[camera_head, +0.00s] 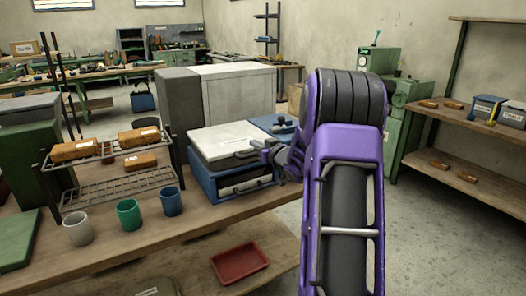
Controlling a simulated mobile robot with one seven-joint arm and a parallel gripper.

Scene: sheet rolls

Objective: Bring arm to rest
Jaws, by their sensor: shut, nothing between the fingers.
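My purple and black arm (345,200) rises from the bottom edge right of the middle and bends at a thick black joint. My gripper (243,153) shows small at the arm's left, pointing left, shut and empty. In the picture it overlaps the front of a blue box (205,184) with a pale lid (225,138). I cannot tell whether it touches the box. Part of the wrist is hidden behind the arm.
The wooden bench (135,215) holds a grey cup (77,229), a green cup (129,214), a blue cup (171,201) and a wire rack (120,188) with orange-brown packs. A red tray (240,264) lies below. Shelves (475,155) stand right; the floor between is clear.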

